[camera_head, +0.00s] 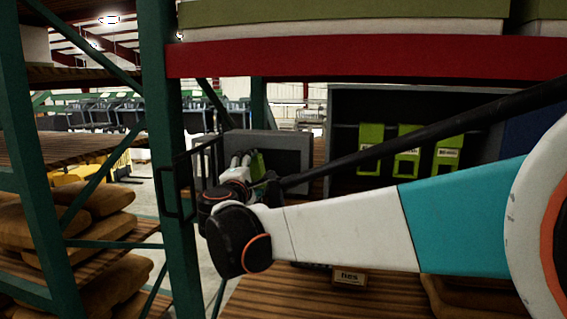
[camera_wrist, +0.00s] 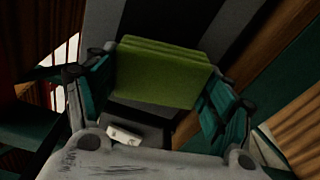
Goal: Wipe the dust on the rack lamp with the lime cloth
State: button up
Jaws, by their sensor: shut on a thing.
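My gripper (camera_head: 246,166) is shut on a lime cloth (camera_head: 257,164), beside a green rack post. In the wrist view the folded cloth (camera_wrist: 160,72) spans the gap between the two teal fingers of my gripper (camera_wrist: 158,88). A grey panel or box (camera_head: 282,150) stands just behind the cloth; whether they touch cannot be told. I cannot make out for certain which thing is the rack lamp, and no dust shows clearly. A black bracket-like frame (camera_head: 166,193) is at the post, left of my gripper.
Green posts (camera_head: 158,90) and a red beam (camera_head: 350,57) bound the space. Brown sacks (camera_head: 95,205) lie on the left shelves. A small labelled block (camera_head: 350,278) sits on the wooden shelf (camera_head: 270,295) below my arm.

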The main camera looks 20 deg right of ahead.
jog(key=shift+w+d, duration=0.3)
dwell(0.4)
jog(key=shift+s+d, duration=1.25)
jog(key=shift+d, duration=0.45)
jog(key=shift+w, duration=0.15)
jog(key=shift+w+a+r+b, duration=0.1)
jog(key=shift+w+a+b, duration=0.15)
jog(key=shift+w+a, duration=0.5)
jog(key=shift+w+a+b, duration=0.2)
jog(key=shift+w+a, duration=0.2)
jog(key=shift+a, duration=0.5)
jog(key=shift+s+a, duration=0.1)
